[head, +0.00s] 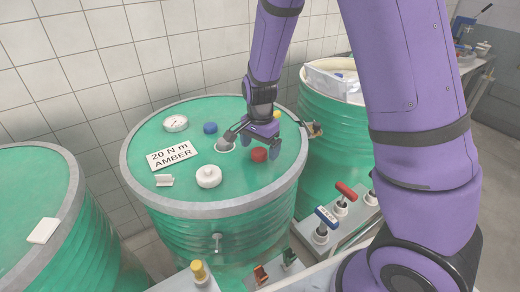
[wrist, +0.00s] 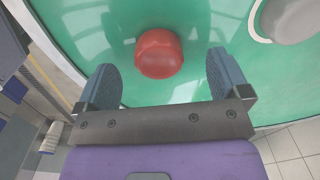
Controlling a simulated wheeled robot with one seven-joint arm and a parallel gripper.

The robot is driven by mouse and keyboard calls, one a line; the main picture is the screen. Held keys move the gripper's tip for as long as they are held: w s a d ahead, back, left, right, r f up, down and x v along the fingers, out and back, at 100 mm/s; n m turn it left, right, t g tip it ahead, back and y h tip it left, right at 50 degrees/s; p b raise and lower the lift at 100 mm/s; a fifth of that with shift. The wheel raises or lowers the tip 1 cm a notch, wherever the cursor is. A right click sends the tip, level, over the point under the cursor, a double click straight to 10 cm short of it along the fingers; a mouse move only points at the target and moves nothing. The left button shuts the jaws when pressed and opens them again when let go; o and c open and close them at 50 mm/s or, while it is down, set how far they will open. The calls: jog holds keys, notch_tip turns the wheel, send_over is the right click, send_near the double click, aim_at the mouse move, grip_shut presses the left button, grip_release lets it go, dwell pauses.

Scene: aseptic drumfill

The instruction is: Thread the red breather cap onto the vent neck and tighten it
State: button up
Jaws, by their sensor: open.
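The red breather cap (head: 259,154) sits on the green lid of the middle drum, right of the lid's centre. My gripper (head: 260,147) is over the lid close to the cap, fingers pointing down. In the wrist view my gripper (wrist: 165,78) is open and empty. There the red cap (wrist: 158,53) shows between and slightly beyond the fingertips, with a gap on both sides. A grey rounded fitting (head: 231,136) in a pale ring stands left of my gripper. It also shows in the wrist view (wrist: 291,20). I cannot tell whether it is the vent neck.
The lid also carries a blue cap (head: 210,128), a yellow cap (head: 277,115), a white knobbed cap (head: 208,177), a round gauge (head: 176,123) and a "20 N m AMBER" sign (head: 171,156). Other drums stand on both sides. Red-handled and blue-handled valves (head: 346,191) are at the front right.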

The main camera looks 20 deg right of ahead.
aim_at(260, 150)
notch_tip(260, 150, up, 9)
jog(key=shift+r, duration=0.2)
jog(key=shift+r, duration=0.1)
jog(key=s+d+r+n+t, duration=0.2)
jog(key=s+r+n, duration=0.4)
jog(key=s+r, duration=0.3)
jog(key=s+d+r+n+t, duration=0.3)
jog(key=s+r+n, duration=0.3)
jog(key=s, duration=0.9)
notch_tip(260, 150, up, 3)
jog(key=shift+d+r, duration=0.15)
jog(key=shift+d, duration=0.6)
jog(key=shift+s, duration=0.1)
